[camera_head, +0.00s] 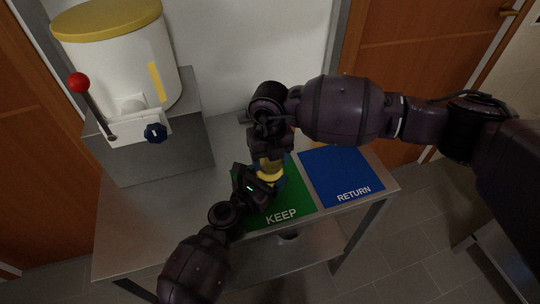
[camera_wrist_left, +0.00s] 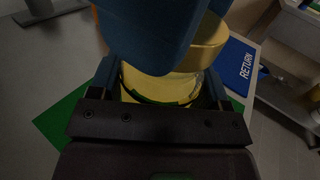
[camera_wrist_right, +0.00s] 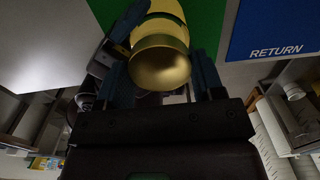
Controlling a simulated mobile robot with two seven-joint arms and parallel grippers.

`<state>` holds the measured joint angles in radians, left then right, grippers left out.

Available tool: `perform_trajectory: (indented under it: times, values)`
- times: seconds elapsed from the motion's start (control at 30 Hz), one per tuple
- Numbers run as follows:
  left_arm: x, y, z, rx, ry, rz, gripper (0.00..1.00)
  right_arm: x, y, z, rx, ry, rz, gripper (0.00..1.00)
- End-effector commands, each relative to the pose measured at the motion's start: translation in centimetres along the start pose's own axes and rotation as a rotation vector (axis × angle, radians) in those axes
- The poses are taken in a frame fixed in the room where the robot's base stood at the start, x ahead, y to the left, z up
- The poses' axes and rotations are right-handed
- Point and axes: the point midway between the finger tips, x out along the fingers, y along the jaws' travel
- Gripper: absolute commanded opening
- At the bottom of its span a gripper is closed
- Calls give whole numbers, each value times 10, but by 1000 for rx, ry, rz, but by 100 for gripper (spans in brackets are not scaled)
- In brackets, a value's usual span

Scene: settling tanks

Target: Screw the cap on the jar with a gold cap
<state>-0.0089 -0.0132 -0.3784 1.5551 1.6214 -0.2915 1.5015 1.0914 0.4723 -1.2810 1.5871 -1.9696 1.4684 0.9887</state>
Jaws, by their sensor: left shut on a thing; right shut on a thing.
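The jar (camera_wrist_left: 155,88) has a yellow body and stands between the fingers of my left gripper (camera_wrist_left: 160,92), which is shut on it. The gold cap (camera_wrist_right: 160,68) is between the fingers of my right gripper (camera_wrist_right: 163,80), which is shut on it. In the left wrist view the cap (camera_wrist_left: 208,42) is at the jar's top end, partly behind a blue finger of my right gripper. In the head view both grippers meet over the green KEEP mat (camera_head: 292,204), and the jar is mostly hidden. I cannot tell whether the cap is seated on the jar.
The blue RETURN mat (camera_head: 340,176) lies bare to the right of the green one on the grey table (camera_head: 150,215). A white tank (camera_head: 120,65) with a yellow lid, a red-knobbed lever (camera_head: 80,84) and a dark blue knob (camera_head: 156,133) stands at the back left.

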Motion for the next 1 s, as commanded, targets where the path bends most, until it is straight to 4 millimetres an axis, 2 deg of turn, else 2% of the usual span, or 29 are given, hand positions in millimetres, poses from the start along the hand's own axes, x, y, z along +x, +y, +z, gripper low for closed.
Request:
perform_trajectory:
  times: [1.0]
  values:
    - [0, 0, 0, 0, 0, 0, 28, 11, 0, 0, 0, 0, 0, 40]
